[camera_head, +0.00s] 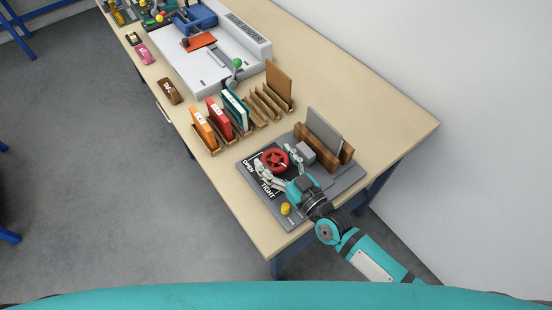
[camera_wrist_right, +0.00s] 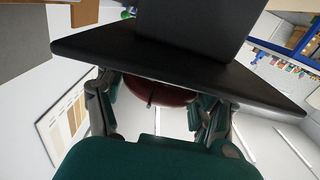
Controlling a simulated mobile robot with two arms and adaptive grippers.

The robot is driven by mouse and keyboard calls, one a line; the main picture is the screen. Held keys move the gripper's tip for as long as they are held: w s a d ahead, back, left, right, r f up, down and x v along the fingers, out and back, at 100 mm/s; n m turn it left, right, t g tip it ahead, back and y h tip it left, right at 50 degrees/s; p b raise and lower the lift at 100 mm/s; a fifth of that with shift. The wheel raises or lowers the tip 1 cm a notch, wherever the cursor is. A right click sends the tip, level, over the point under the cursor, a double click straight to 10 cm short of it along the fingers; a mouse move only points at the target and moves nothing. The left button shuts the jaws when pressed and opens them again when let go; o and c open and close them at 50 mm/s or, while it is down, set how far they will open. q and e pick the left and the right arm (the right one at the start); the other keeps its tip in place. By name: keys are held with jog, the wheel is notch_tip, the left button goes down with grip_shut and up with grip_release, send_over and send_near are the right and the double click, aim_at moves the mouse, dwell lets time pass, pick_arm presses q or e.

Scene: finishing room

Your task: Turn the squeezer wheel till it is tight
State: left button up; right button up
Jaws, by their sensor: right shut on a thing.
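The red squeezer wheel (camera_head: 274,160) sits on a dark grey base plate (camera_head: 341,186) marked OPEN and TIGHT, at the near right end of the table. My right gripper (camera_head: 278,166) is at the wheel, with its fingers on either side of it, shut on it. In the right wrist view the dark red wheel (camera_wrist_right: 152,92) shows between the two fingers, partly hidden by the gripper and a dark plate. Behind the wheel, a grey board (camera_head: 324,131) stands between brown wooden jaws (camera_head: 313,149). My left gripper is out of view.
A yellow knob (camera_head: 285,209) is on the base plate's near corner. A wooden rack (camera_head: 256,119) with orange, red and green books stands to the left. A white machine (camera_head: 214,68) is farther back.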

dwell(0.8)
jog(key=o, duration=1.1)
jog(key=shift+o, duration=0.2)
jog(key=v, duration=1.2)
